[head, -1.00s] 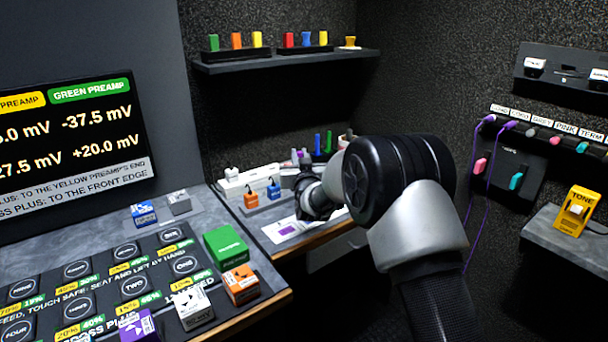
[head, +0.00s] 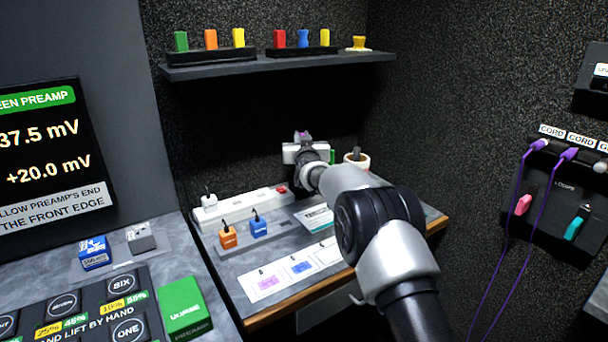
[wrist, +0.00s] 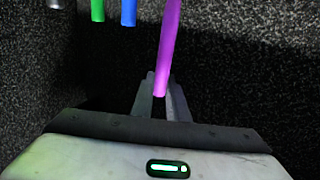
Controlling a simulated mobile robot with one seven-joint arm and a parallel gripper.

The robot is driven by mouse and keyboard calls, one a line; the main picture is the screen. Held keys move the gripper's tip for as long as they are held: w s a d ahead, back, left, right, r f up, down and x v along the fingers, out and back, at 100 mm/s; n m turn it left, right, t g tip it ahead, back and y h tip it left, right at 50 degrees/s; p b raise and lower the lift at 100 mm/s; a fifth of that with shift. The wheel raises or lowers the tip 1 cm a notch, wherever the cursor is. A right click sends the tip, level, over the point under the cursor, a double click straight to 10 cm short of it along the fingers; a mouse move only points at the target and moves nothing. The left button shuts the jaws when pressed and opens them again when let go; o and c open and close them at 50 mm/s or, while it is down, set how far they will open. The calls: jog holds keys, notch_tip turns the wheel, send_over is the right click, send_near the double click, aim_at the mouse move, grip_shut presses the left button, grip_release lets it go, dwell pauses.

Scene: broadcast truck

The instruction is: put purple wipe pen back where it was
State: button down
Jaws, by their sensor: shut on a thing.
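The purple wipe pen (wrist: 169,48) is between my gripper's (wrist: 160,92) fingers in the wrist view, tilted slightly, one end at the fingers and the other running out of the top of the picture. A green pen (wrist: 97,10) and a blue pen (wrist: 129,12) stand to the pen's left in the wrist view. The green one partly shows behind my arm in the head view (head: 332,156). The pens' holder is hidden.
A pale cup (head: 357,160) stands right of my gripper. A white power strip (head: 240,209), an orange plug block (head: 228,237) and a blue one (head: 259,227) sit on the counter. A shelf (head: 280,64) hangs above. Purple cords (head: 501,232) hang on the right.

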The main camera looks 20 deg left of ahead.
notch_tip(320, 180, down, 8)
jog(key=shift+b, duration=0.85)
jog(key=shift+f, duration=0.2)
jog(key=c, duration=1.7)
grip_release()
jog(key=shift+c, duration=0.2)
